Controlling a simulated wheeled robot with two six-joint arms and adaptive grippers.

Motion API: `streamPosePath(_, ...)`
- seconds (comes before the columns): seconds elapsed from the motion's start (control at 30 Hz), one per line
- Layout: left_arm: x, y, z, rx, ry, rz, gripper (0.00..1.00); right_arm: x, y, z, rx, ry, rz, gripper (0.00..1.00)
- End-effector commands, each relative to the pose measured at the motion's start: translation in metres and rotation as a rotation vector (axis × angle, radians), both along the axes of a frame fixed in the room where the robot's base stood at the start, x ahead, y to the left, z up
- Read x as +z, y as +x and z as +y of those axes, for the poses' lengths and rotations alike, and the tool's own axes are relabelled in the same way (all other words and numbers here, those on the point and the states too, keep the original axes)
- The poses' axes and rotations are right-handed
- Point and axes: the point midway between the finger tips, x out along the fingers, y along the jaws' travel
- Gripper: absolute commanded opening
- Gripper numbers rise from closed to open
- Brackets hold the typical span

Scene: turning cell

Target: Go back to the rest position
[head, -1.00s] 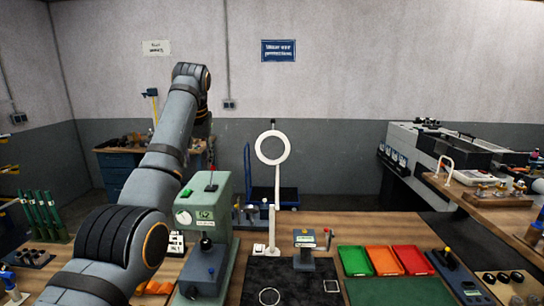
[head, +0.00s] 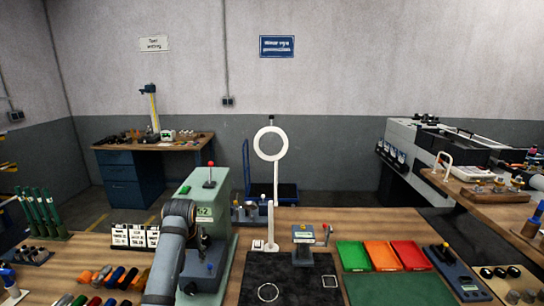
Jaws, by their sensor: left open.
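My left arm (head: 172,255) comes up from the bottom edge, left of centre, and ends in a rounded joint in front of the green bench device (head: 208,200). It covers part of that device's left side. My left gripper is open, but the arm and device largely hide it and I cannot make out its fingertips. I see nothing held. My right arm and gripper are not in view.
Green (head: 353,255), orange (head: 381,255) and red (head: 410,255) trays stand to the right. Colored cylinders (head: 110,276) and white labelled holders (head: 135,235) lie left of the arm.

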Motion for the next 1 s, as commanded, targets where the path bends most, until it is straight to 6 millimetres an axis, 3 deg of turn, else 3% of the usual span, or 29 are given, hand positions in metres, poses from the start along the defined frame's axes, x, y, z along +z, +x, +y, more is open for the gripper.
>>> streamPosePath(0.03,-0.035,-0.025,0.005,-0.003,0.004,0.012,0.42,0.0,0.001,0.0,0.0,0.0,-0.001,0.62)
streamPosePath(0.1,-0.071,-0.06,0.009,-0.013,0.01,0.012,0.42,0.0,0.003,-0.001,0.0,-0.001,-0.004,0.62)
streamPosePath(0.2,-0.111,-0.117,0.013,-0.035,0.02,0.015,0.42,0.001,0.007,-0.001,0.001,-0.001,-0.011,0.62)
streamPosePath(0.3,-0.133,-0.169,0.014,-0.06,0.027,0.014,0.42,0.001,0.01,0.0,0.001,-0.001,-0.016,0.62)
streamPosePath(0.5,-0.147,-0.24,0.011,-0.102,0.032,0.015,0.42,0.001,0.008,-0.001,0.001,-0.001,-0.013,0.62)
streamPosePath(0.7,-0.145,-0.291,0.006,-0.138,0.029,0.019,0.42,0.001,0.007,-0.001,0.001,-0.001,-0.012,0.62)
streamPosePath(0.93,-0.134,-0.337,0.0,-0.175,0.023,0.021,0.42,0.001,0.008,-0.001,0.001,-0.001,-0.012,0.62)
streamPosePath(1.0,-0.16,-0.331,0.002,-0.171,0.022,0.03,0.42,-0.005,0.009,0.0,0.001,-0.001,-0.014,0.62)
